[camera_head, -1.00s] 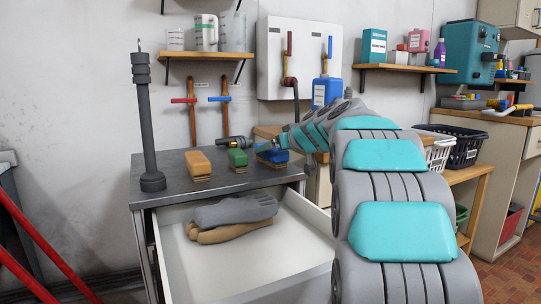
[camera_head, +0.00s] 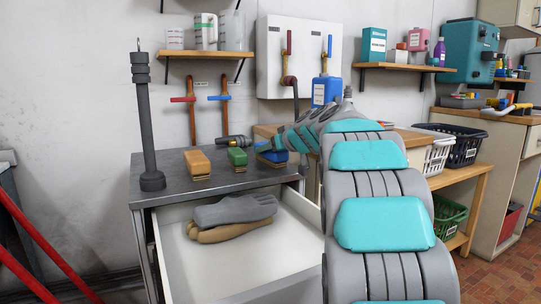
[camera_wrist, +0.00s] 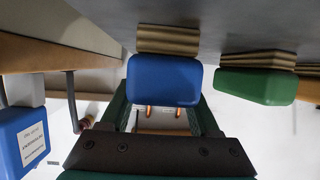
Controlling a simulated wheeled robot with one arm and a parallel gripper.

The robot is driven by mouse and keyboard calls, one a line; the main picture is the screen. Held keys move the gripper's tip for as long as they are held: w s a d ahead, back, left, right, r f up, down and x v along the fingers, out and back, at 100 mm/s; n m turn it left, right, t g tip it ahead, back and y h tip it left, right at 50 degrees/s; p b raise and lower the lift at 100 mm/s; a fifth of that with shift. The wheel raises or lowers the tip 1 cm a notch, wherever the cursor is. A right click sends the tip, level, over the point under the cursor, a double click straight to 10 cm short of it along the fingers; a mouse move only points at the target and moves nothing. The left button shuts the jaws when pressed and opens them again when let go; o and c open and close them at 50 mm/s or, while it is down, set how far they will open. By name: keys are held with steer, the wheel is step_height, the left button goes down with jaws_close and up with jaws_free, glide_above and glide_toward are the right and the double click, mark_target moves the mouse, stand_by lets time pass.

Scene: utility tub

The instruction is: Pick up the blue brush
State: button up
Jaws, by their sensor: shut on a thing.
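The blue brush (camera_head: 273,156) is at the right end of the row of brushes on the grey metal cabinet top. My gripper (camera_head: 264,149) reaches it from the right and is shut on it. In the wrist view the blue brush (camera_wrist: 163,80) sits between the two green fingers of my gripper (camera_wrist: 163,108), with its tan bristles toward the metal top. Whether the bristles touch the top is hard to tell. The green brush (camera_head: 237,158) stands just left of it, and it also shows in the wrist view (camera_wrist: 255,86).
A yellow-orange brush (camera_head: 197,165) stands farther left, near a dark upright post (camera_head: 148,130). A dark cylindrical tool (camera_head: 234,141) lies behind the brushes. Below, an open white drawer (camera_head: 290,240) holds grey and tan gloves (camera_head: 235,212). A blue container (camera_head: 326,91) is behind my arm.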

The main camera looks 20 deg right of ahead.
steer(key=c, duration=0.5)
steer(key=shift+c, duration=0.2)
